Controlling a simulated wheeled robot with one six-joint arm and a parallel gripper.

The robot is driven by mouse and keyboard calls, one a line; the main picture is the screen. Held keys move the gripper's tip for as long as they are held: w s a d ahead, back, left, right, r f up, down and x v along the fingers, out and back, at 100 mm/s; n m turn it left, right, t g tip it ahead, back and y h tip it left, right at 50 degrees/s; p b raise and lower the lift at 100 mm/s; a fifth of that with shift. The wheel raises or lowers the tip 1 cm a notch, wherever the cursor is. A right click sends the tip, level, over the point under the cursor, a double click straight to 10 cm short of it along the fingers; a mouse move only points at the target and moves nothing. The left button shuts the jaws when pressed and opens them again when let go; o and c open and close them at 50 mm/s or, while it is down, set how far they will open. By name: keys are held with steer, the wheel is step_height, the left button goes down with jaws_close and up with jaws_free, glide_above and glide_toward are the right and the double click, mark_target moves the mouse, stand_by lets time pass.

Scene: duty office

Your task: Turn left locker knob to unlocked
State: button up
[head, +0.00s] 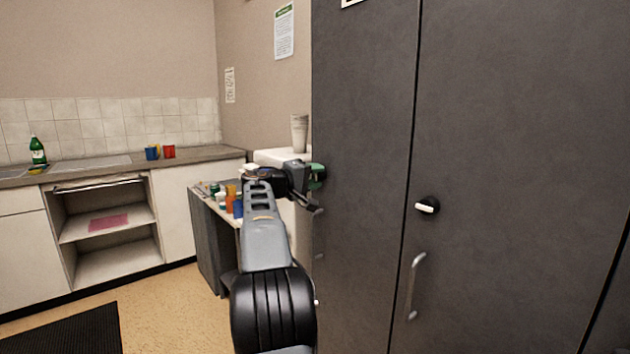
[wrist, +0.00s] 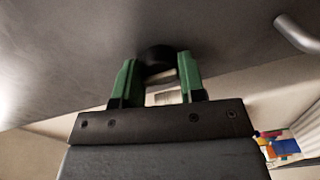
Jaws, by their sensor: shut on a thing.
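The left locker knob (wrist: 157,57) is a round black base with a pale lever, seen in the wrist view on the dark grey locker door (head: 365,150). My gripper (head: 317,176) is at the left edge of this door in the head view. Its green fingers (wrist: 158,76) stand on both sides of the knob in the wrist view and are shut on it. The pale lever shows partly between the fingers. In the head view the knob is hidden by my gripper. Whether it is locked or unlocked I cannot tell.
The right locker door has its own black knob with a white lever (head: 427,205) and a metal handle (head: 414,286). The left door's metal handle (wrist: 297,33) shows in the wrist view. A small table with bottles (head: 230,202) and a kitchen counter (head: 120,163) stand to the left.

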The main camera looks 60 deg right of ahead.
stand_by(0.4)
steer(key=o, duration=0.9)
steer(key=shift+a, duration=0.1)
steer(key=v, duration=1.3)
steer(key=shift+a, duration=0.25)
steer(key=shift+w, duration=0.15)
